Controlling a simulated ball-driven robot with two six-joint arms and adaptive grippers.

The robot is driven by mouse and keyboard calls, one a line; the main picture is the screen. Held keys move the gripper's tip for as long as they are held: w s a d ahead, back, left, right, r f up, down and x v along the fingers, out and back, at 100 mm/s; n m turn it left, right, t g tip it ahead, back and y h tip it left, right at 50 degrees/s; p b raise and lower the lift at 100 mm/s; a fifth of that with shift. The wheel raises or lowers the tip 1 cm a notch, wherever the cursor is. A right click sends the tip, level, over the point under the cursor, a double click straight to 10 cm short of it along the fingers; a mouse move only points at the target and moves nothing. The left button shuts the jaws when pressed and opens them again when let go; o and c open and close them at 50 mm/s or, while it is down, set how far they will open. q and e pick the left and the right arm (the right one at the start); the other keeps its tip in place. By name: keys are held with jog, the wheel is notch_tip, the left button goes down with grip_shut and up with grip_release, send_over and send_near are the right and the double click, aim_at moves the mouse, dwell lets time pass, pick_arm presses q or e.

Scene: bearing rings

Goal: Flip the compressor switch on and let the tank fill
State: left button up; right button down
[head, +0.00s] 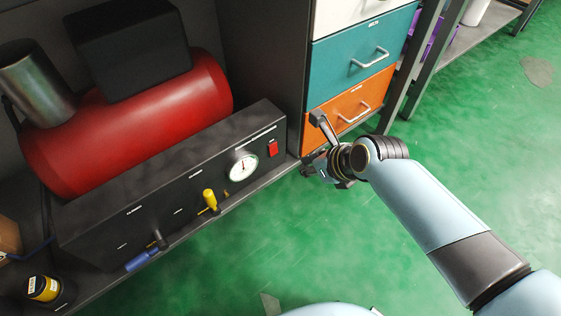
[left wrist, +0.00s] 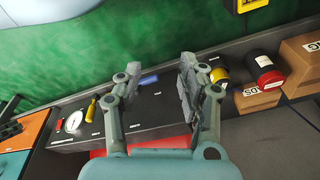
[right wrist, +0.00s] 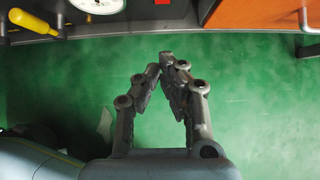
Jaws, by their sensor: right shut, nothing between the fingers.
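The red compressor tank (head: 130,122) lies in the dark bay at the left of the head view. Before it is a black panel (head: 175,190) with a small red switch (head: 272,148) at its right end. A white round gauge (head: 243,167) sits left of the switch, with a yellow lever (head: 210,199) and a blue lever (head: 142,260) beyond. The switch's position is too small to tell. My right gripper (right wrist: 165,62) is shut and empty, over the floor near the panel's right end, apart from the switch. My left gripper (left wrist: 158,80) is open and empty, above the panel and tank.
A drawer cabinet with an orange drawer (head: 352,107) and a teal drawer (head: 365,58) stands right of the panel, close to my right gripper. A black and yellow can (head: 43,288) stands at the lower left. The green floor (head: 460,150) is mostly clear.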

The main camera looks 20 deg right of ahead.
aim_at(273, 149)
pick_arm(q)
jog(key=w+d+f+t+b, duration=0.2)
jog(key=w+f+t+b, duration=0.1)
jog(key=t+b, duration=0.6)
jog(key=shift+f+h+b, duration=0.4)
jog(key=shift+f, duration=0.5)
pick_arm(e)
jog(key=w+r+x, duration=0.1)
jog(key=w+x, duration=0.1)
jog(key=x, duration=1.1)
jog(key=shift+a+r, duration=0.35)
jog(key=shift+a, duration=0.05)
pick_arm(q)
jog(key=shift+w, duration=0.1)
